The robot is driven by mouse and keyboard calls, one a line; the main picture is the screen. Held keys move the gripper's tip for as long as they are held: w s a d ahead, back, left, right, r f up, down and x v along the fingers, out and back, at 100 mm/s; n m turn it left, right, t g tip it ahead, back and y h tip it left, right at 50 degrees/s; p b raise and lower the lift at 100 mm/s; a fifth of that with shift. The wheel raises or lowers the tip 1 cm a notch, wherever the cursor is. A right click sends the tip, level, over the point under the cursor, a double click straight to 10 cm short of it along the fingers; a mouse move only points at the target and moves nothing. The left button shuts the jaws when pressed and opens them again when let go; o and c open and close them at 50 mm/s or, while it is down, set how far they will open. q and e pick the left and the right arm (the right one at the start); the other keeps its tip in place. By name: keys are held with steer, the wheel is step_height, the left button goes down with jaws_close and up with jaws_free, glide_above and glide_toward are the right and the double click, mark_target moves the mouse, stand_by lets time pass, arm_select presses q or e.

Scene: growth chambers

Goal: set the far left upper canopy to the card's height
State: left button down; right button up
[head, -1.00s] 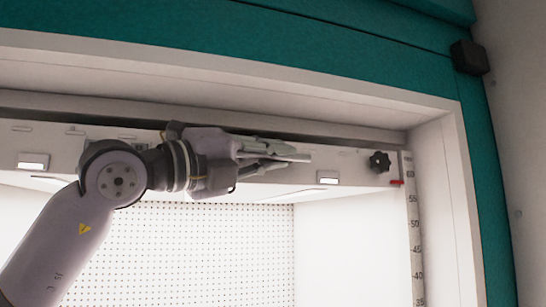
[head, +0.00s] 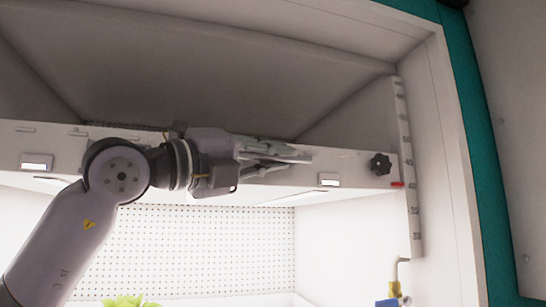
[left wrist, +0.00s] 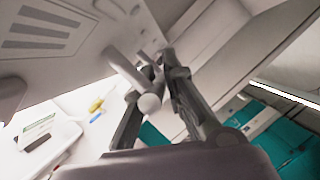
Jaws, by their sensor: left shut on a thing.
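The upper canopy (head: 350,170) is a wide white panel with a lit underside, inside the chamber in the head view. My left gripper (head: 300,157) is shut at its front face. In the left wrist view its fingers (left wrist: 160,72) close around a pale rod with a rounded end, which looks like the canopy's handle (left wrist: 149,104). A dark knob (head: 380,164) and a red pointer (head: 397,184) sit at the canopy's right end. The pointer lies beside the scale (head: 411,200), around its 40 mark, though the digits are small. I cannot see the card.
The chamber's pale frame (head: 452,180) and teal edge (head: 478,150) stand right of the scale. A green plant (head: 130,300) shows below the canopy. A pipe with yellow and blue parts (head: 395,290) is at lower right. Open space lies above the canopy.

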arm_select(q)
steer(key=shift+f, duration=0.3)
arm_select(e)
steer(key=shift+f, duration=0.45)
steer(key=shift+r, duration=0.1)
arm_select(q)
steer(key=c, duration=1.7)
jaws_free()
steer(key=shift+o, duration=0.2)
steer(key=shift+a, duration=0.1)
arm_select(e)
steer(key=shift+d, duration=0.1)
arm_select(q)
steer(key=v, duration=0.7)
steer(key=shift+a, duration=0.15)
steer(key=shift+s+f, duration=0.1)
